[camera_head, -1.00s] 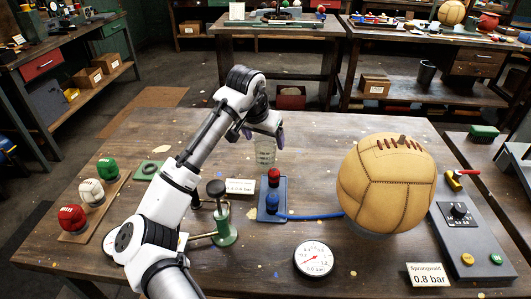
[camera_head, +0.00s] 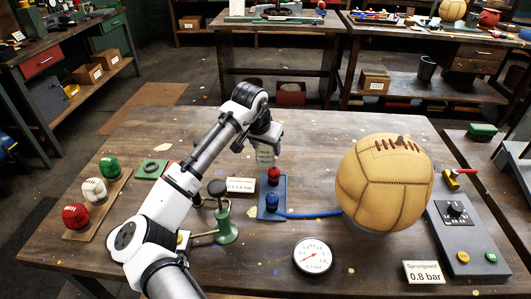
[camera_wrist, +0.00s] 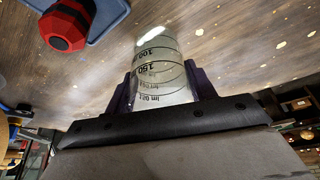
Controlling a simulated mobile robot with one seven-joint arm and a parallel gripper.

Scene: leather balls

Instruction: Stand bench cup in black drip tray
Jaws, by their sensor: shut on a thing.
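The bench cup is a clear beaker with black graduation marks (camera_wrist: 160,65). My gripper (camera_wrist: 162,92) is shut on it, with a dark finger on each side. I cannot tell whether the cup's base touches the table. I cannot make out a black drip tray in either view; my arm covers part of the table's left side.
A big leather ball (camera_head: 385,185) sits to the right. A green hand pump (camera_head: 225,225), a gauge (camera_head: 313,256) and a green square pad (camera_head: 151,169) are nearby. The table's back right is clear.

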